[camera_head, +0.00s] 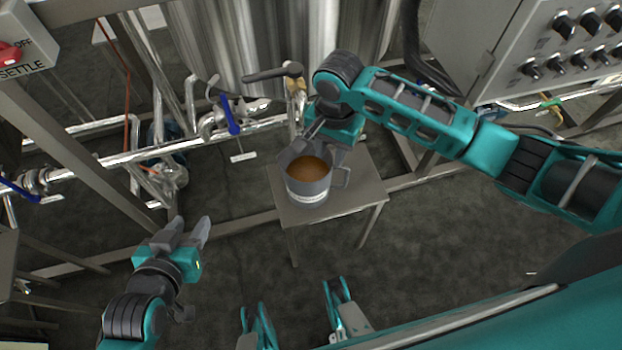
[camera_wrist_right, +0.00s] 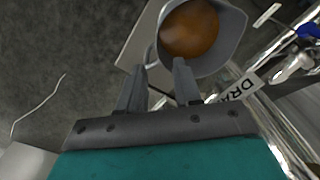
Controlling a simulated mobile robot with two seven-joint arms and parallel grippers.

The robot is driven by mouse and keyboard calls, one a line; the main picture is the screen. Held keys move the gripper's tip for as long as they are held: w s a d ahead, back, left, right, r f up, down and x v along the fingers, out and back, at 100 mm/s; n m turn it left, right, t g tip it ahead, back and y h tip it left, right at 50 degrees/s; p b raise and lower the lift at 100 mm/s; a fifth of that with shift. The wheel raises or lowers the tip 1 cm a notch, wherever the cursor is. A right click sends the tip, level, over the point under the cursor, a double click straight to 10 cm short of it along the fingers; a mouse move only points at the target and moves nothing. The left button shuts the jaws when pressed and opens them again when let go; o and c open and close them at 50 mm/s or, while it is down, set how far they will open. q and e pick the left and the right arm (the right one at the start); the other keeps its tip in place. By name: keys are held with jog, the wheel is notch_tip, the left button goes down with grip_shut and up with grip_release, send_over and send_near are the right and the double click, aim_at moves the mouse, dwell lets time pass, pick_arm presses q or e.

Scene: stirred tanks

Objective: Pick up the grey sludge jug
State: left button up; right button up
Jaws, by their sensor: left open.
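The grey sludge jug (camera_head: 308,193), filled with brown liquid, stands upright on a small metal stand (camera_head: 352,203). Its handle is on its right side in the head view. My right gripper (camera_head: 322,146) is at the jug's far side, above and close to its rim, with its fingers apart. In the right wrist view the jug (camera_wrist_right: 232,38) is just beyond the two spread fingers (camera_wrist_right: 160,75); I cannot tell whether they touch it. My left gripper (camera_head: 190,230) is open and empty, low at the left, well apart from the jug.
Steel pipes with a blue-handled valve (camera_head: 229,116) run behind and left of the stand. A large steel tank (camera_head: 265,40) stands at the back. A control panel (camera_head: 550,50) with black knobs is at the upper right. Open floor lies in front of the stand.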

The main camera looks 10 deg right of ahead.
aim_at(329, 170)
notch_tip(329, 170, down, 3)
jog(key=shift+f+b, duration=0.1)
jog(key=shift+b, duration=0.25)
notch_tip(329, 170, down, 5)
jog(key=shift+b, duration=1)
grip_shut()
dwell(0.3)
jog(key=shift+w, duration=0.1)
